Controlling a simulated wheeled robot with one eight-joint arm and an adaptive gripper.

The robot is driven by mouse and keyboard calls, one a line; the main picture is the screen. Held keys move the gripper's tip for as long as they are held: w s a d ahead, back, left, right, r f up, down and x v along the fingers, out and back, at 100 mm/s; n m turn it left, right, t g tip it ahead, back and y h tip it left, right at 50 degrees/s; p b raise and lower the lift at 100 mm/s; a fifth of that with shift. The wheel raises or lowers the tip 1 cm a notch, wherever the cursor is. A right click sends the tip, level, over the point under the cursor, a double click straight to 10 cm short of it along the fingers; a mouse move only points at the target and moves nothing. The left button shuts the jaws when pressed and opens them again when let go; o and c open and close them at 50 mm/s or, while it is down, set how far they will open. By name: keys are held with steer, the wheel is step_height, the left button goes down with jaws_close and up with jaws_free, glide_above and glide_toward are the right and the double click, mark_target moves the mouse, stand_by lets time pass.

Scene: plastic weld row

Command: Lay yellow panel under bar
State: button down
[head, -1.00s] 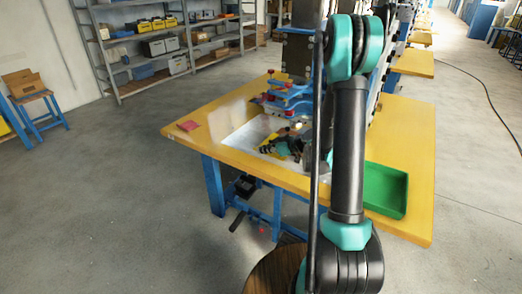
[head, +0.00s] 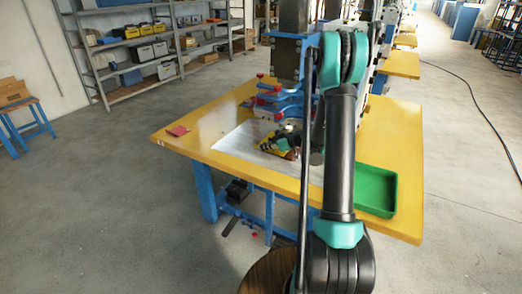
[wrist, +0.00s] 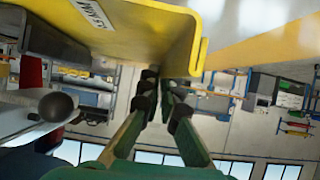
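The yellow panel (wrist: 130,30) fills the top of the wrist view, with a bent lip (wrist: 198,60) and a white label. My gripper (wrist: 160,85) has its fingertips close together against the lip and appears shut on it; the exact contact is partly hidden. In the head view, the small yellow panel (head: 281,146) shows beside my dark gripper (head: 291,150), low over the white work plate (head: 235,142). The blue bar (head: 282,110) with red knobs is just behind and above the panel. Whether the panel touches the plate cannot be told.
The yellow table (head: 200,133) carries a small red pad (head: 177,130) at left and a green tray (head: 375,190) at right. The machine column (head: 291,60) rises behind the bar. My arm covers the right of the work area. Shelves (head: 150,65) stand far back left.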

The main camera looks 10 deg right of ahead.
steer(key=shift+w+d+f, duration=0.1)
steer(key=shift+w+d, duration=0.7)
steer(key=shift+w, duration=0.35)
steer(key=shift+w+d, duration=0.8)
steer(key=shift+w, duration=0.3)
steer(key=shift+s+f, duration=0.1)
steer(key=shift+f, duration=1)
steer(key=shift+a, duration=0.55)
steer(key=shift+f, duration=0.1)
steer(key=c, duration=1.6)
jaws_free()
steer(key=shift+c, duration=0.2)
